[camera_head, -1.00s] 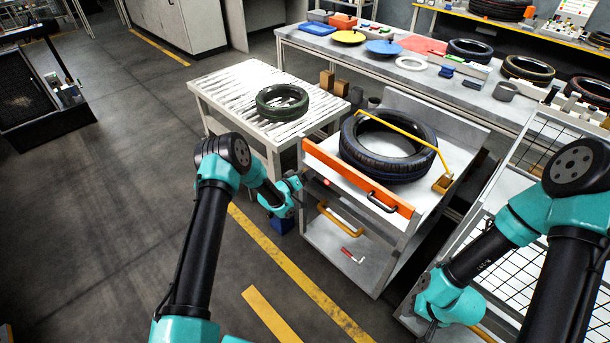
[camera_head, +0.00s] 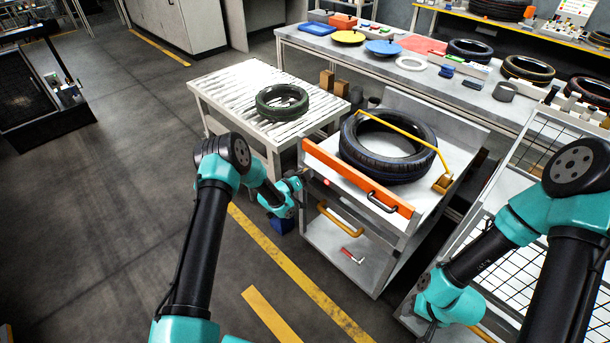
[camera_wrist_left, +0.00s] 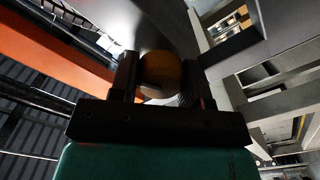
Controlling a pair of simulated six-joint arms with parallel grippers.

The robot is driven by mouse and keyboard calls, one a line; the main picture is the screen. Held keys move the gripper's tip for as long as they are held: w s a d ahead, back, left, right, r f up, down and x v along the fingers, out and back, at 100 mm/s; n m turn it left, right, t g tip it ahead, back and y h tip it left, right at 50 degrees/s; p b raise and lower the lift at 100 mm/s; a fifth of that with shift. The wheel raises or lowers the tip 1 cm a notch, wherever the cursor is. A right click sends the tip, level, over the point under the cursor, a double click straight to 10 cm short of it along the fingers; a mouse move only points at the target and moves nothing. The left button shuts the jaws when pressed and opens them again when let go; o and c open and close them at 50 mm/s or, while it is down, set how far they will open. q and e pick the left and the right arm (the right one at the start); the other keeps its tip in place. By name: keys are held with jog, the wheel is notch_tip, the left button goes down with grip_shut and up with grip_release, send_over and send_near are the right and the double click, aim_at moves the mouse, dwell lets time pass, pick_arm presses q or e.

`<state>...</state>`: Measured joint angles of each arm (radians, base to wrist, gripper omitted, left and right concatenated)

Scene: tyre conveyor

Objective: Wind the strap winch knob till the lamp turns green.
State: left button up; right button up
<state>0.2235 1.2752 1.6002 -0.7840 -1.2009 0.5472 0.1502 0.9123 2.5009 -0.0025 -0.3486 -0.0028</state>
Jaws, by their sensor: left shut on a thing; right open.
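The winch knob (camera_wrist_left: 160,74) is a rounded amber-brown piece in the left wrist view, between my two dark fingers. My left gripper (camera_head: 304,175) is shut on it at the left end of the cart's orange bar, where the knob is mostly hidden in the head view. A small lamp (camera_head: 327,182) glows red just below the orange bar. A yellow strap (camera_head: 405,133) runs over a black tyre (camera_head: 349,150) on the cart, down to an ochre block (camera_head: 442,184). My right gripper (camera_head: 432,331) is open and low at the lower right, partly hidden by its wrist.
The grey cart (camera_head: 340,265) has an orange bar (camera_head: 345,172) with a black handle, and a yellow handle (camera_head: 340,219) below. A roller table (camera_head: 225,98) with a green-banded tyre stands behind left. A wire mesh rack (camera_head: 480,240) is at the right.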

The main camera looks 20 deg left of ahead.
pick_arm(q)
jog(key=m, duration=1.1)
jog(key=shift+m, duration=0.3)
dwell(0.4)
jog(key=o, duration=0.9)
jog(key=shift+o, duration=0.2)
jog(key=v, duration=1.7)
jog(key=shift+s, duration=0.2)
jog(key=shift+f, duration=0.1)
